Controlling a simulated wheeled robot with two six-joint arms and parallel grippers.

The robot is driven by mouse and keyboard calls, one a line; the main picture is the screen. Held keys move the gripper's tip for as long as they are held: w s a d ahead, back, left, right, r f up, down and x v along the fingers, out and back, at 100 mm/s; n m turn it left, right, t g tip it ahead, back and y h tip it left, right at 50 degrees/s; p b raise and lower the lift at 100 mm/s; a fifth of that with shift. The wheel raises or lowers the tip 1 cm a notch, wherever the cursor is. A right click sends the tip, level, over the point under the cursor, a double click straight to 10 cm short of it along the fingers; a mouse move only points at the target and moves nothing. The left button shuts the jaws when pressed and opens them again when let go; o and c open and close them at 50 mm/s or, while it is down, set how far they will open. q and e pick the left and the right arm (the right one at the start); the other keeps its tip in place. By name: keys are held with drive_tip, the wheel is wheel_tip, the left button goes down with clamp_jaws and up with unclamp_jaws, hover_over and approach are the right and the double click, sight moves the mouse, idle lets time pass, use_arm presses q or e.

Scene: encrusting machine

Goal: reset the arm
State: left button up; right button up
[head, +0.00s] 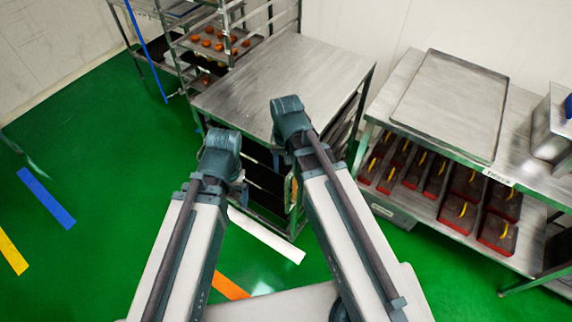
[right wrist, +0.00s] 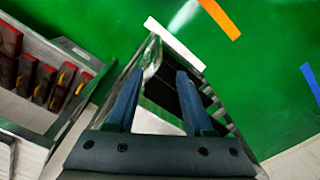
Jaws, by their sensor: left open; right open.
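My left arm (head: 190,235) reaches forward in the head view and ends at a dark grey joint in front of the steel-topped rack. My right arm (head: 340,215) reaches further, and its dark joint overlaps the near edge of the rack top. Neither gripper's fingers can be made out in the head view; the arm joints hide what lies beneath. In the right wrist view my right gripper (right wrist: 157,75) has its two blue-grey fingers apart with nothing held between them. The rack's frame and shelves show behind and between the fingers.
The steel rack top (head: 280,75) is bare. A tray rack (head: 165,50) with orange round items stands behind left. A right-hand table carries an empty tray (head: 450,105), with red boxes with yellow handles (head: 460,210) on its lower shelf.

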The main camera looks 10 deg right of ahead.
drive_tip(key=s+a+n+h, duration=0.1)
drive_tip(key=s+a+n, duration=0.4)
drive_tip(key=s, duration=0.3)
drive_tip(key=shift+r+n, duration=0.25)
drive_tip(key=shift+n, duration=0.25)
drive_tip(key=shift+a, duration=0.1)
idle(1.5)
